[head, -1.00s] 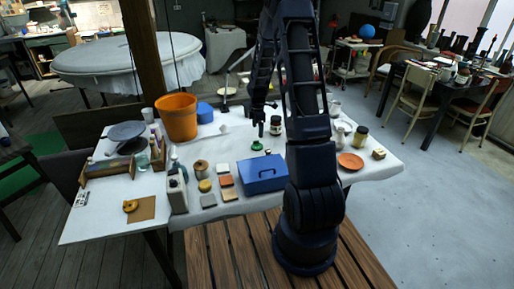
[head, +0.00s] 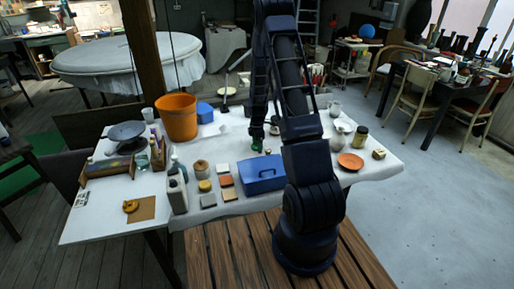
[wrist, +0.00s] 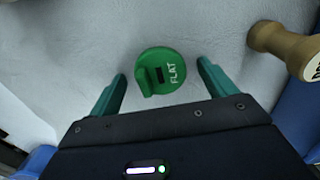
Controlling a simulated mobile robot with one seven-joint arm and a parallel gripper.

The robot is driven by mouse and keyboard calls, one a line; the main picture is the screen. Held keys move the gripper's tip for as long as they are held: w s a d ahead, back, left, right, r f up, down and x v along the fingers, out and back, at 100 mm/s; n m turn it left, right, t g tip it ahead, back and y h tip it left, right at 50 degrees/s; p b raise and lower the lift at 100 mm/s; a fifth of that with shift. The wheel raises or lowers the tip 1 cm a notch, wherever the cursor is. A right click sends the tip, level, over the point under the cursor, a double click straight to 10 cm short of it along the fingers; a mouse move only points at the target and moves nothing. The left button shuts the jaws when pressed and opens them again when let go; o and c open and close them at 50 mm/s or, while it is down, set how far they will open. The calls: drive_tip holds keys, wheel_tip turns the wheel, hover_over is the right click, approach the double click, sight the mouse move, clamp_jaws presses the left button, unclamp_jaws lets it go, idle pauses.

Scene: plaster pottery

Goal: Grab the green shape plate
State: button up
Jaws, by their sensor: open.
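The green shape plate (wrist: 160,85) is a small round green disc marked "FLAT", with a dark slot and a raised tab. It lies on the white cloth in the wrist view, between and slightly ahead of my spread fingers. My gripper (wrist: 161,72) is open, with one teal finger on each side of the plate and a visible gap to both. In the head view my gripper (head: 257,138) is low over the middle of the table, and it largely hides the plate there.
A blue box (head: 264,175) sits nearer on the table (head: 110,220). An orange bucket (head: 177,117) stands at the back left, and an orange dish (head: 350,161) lies at the right.

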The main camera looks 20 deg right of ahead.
drive_tip(key=shift+c, duration=0.4)
drive_tip(key=c, duration=1)
drive_tip(key=shift+r, duration=0.1)
